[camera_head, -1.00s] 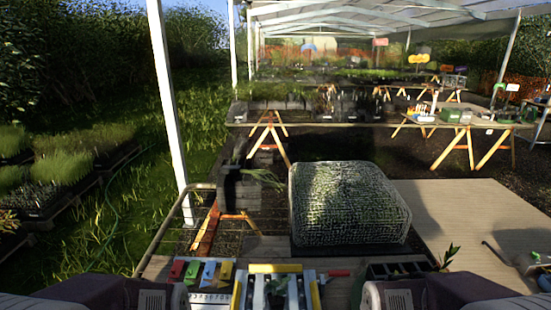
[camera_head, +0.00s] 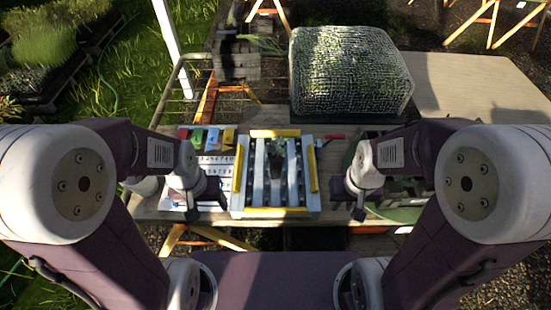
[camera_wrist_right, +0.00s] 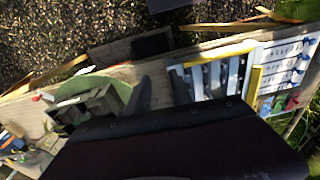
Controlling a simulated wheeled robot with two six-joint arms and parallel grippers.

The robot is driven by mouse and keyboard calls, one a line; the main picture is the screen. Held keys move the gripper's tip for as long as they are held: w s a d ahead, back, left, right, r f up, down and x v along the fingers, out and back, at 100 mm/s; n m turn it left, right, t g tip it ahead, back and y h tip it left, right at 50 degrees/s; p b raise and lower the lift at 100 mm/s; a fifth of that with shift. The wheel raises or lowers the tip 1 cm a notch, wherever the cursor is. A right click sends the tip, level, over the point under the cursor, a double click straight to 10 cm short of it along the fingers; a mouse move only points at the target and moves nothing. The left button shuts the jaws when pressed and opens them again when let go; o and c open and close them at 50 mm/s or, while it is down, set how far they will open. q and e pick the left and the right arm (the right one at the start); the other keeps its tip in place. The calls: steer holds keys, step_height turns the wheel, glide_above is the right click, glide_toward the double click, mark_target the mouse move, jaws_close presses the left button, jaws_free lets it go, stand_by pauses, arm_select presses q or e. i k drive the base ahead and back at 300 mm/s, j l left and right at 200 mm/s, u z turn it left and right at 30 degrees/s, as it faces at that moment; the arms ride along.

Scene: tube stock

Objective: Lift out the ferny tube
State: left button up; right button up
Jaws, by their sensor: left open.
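A blue-white rack with yellow end bars (camera_head: 315,197) stands at the middle of the bench in the head view. A small dark tube with green leaves (camera_head: 276,160) stands between its slats; I cannot tell whether it is the ferny one. My left gripper (camera_head: 207,204) is open and empty, left of the rack over the chart. My right gripper (camera_head: 349,203) is right of the rack, beside a dark tube tray partly hidden by my arm. In the right wrist view its two fingers (camera_wrist_right: 160,92) stand apart with nothing between them. The rack also shows there (camera_wrist_right: 250,72).
A lettered chart (camera_head: 209,172) with red, green, blue and yellow tabs lies left of the rack. A large mesh-covered block (camera_head: 350,75) stands behind. Dark trays (camera_wrist_right: 85,108) lie on a green round mat (camera_wrist_right: 121,84). Bare board (camera_head: 470,90) lies at the back right.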

mark_target(276, 163)
steer(key=i+j, duration=0.1)
steer(key=j, duration=0.25)
steer(key=i+j+u, duration=0.1)
steer(key=j, duration=0.25)
steer(key=i+j, duration=0.1)
steer(key=j, duration=0.25)
steer(key=i+j+u, duration=0.1)
steer(key=j, duration=0.25)
